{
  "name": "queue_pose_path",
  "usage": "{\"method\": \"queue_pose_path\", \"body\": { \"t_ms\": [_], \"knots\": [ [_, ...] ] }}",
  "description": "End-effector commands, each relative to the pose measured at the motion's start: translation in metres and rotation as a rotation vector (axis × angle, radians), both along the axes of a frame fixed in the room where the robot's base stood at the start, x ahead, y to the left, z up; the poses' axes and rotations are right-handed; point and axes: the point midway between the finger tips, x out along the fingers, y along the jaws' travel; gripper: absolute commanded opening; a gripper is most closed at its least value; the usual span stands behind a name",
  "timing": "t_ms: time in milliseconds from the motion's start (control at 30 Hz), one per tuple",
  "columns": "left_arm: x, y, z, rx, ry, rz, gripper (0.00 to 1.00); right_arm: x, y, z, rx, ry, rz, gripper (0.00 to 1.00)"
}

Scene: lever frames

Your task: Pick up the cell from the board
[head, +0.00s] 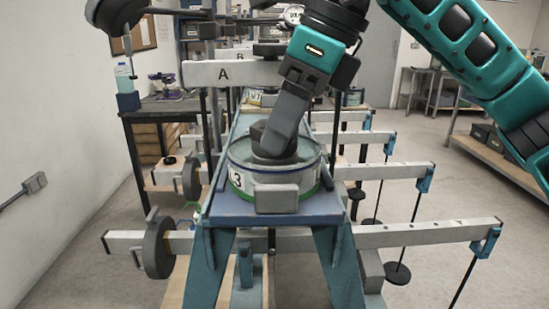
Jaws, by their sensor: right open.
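The cell (305,180) is a round, clear-walled dish with a green lower band and a label ending in 3. It sits upright on the blue-grey board (225,207) on top of the teal frame, in the middle of the head view. A grey block (277,198) stands at its front. My right gripper (273,150) reaches down from above with its fingertips at the middle of the cell's top. It is open. The dark parts there overlap, so I cannot tell whether the fingers touch the cell. My left gripper is not in view.
A white beam marked A (222,74) crosses behind the cell. A round counterweight (158,243) sits at left. Bare floor shows at right; shelves (500,155) stand beyond.

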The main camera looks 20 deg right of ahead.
Motion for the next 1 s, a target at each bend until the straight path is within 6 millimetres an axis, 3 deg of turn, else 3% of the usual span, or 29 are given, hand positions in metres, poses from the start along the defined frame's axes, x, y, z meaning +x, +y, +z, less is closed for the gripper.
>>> {"method": "queue_pose_path", "body": {
  "t_ms": [233,567,1000],
  "knots": [
    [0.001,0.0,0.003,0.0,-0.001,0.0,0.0,0.005,0.013,-0.034,0.0,0.003,0.002,0.72],
    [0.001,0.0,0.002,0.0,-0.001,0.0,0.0,0.006,0.015,-0.04,-0.001,0.001,0.001,0.71],
    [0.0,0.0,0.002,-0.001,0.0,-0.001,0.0,0.006,0.015,-0.039,0.0,0.0,0.001,0.29]
  ]
}}
